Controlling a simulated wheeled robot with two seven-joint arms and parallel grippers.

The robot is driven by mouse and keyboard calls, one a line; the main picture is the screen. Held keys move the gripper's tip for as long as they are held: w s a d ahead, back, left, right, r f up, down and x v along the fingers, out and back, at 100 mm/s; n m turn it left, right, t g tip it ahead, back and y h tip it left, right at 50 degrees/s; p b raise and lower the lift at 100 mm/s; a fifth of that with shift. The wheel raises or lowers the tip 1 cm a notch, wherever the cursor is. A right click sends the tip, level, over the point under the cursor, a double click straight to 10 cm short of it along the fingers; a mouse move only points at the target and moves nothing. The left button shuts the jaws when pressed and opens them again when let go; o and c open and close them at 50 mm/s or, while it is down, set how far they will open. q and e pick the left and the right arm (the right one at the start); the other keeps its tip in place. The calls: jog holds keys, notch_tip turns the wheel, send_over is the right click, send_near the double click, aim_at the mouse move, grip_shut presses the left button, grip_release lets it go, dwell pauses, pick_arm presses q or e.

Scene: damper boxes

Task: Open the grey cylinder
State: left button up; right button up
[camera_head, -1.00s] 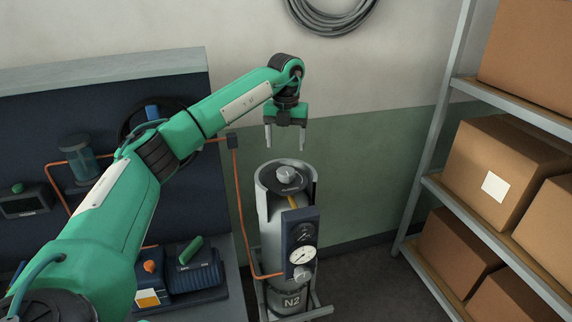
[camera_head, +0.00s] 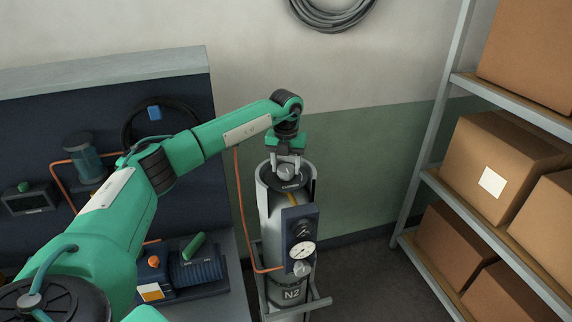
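The grey cylinder (camera_head: 275,225), marked N2, stands upright in a low metal frame. A raised collar surrounds a dark top with a light grey knob (camera_head: 288,172). I cannot tell whether the fingers touch the knob. My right gripper is not in view.
A shelf rack (camera_head: 424,172) with cardboard boxes (camera_head: 500,160) stands on the right. A bench with devices (camera_head: 196,272) is on the left. An orange tube (camera_head: 241,205) runs beside the cylinder. A coiled hose (camera_head: 330,14) hangs on the wall.

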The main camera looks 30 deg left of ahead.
pick_arm(q)
jog(key=c, duration=0.5)
jog(key=shift+n, duration=0.3)
jog(key=n+b, duration=0.1)
jog(key=n, duration=0.3)
jog(key=shift+n, duration=0.3)
jog(key=n, duration=0.5)
jog(key=shift+n+b, duration=0.3)
jog(key=shift+b, duration=0.05)
jog(key=n, duration=0.6)
jog(key=shift+w, duration=0.1)
jog(key=n, duration=0.4)
jog(key=shift+r+n, duration=0.1)
jog(key=shift+n, duration=0.6)
